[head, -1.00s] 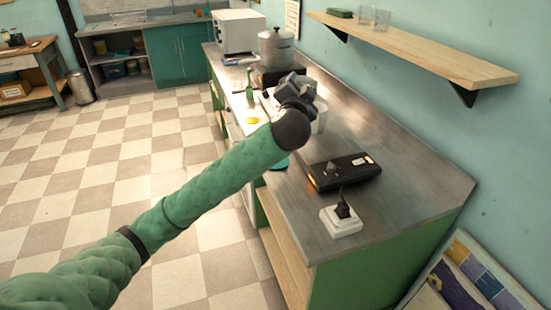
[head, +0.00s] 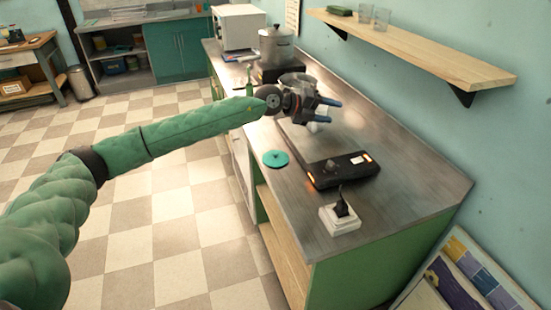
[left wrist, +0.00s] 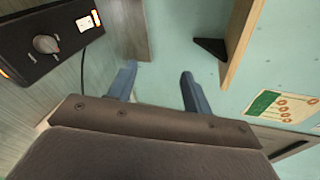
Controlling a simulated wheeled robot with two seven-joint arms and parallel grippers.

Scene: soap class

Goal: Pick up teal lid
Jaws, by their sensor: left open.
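The teal lid (head: 276,159) lies flat on the metal counter near its left edge, with a small knob on top. It is left of the black hotplate device. My left gripper (head: 334,110) is above the counter, behind and to the right of the lid, well apart from it. In the left wrist view its two blue-grey fingers (left wrist: 157,88) are spread with nothing between them. The lid is not in the left wrist view. My right gripper is not in view.
The black device with a knob (head: 343,170) lies on the counter (head: 405,190), beside a white socket box (head: 340,219) with a black plug. A metal pot (head: 275,45) and white microwave (head: 239,27) stand farther back. A wooden shelf (head: 420,52) juts from the wall.

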